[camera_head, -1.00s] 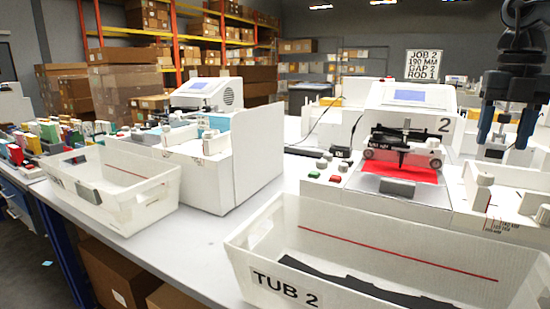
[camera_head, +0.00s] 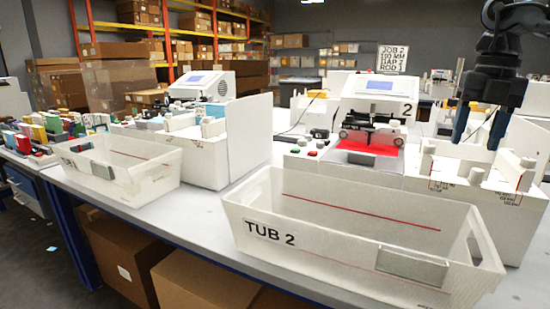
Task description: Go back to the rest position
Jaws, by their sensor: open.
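My gripper (camera_head: 478,128) hangs at the upper right, with its two dark blue fingers apart and nothing between them. It is above the white unit with knobs and a scale (camera_head: 475,177), clear of it in the picture. The white pen plotter (camera_head: 382,97), marked 2, stands left of the gripper. Its dark pen carriage (camera_head: 372,133) sits over a red sheet (camera_head: 362,147). The white tub labelled TUB 2 (camera_head: 300,250) stands in front, with a red line along its inside and a grey plate (camera_head: 412,265) at its near side.
A second white tub (camera_head: 150,190) and another white machine (camera_head: 235,140) stand to the left. Several coloured items (camera_head: 35,135) crowd the far left of the table. A JOB 2 sign (camera_head: 393,59) is at the back. Cardboard boxes (camera_head: 210,285) are under the table.

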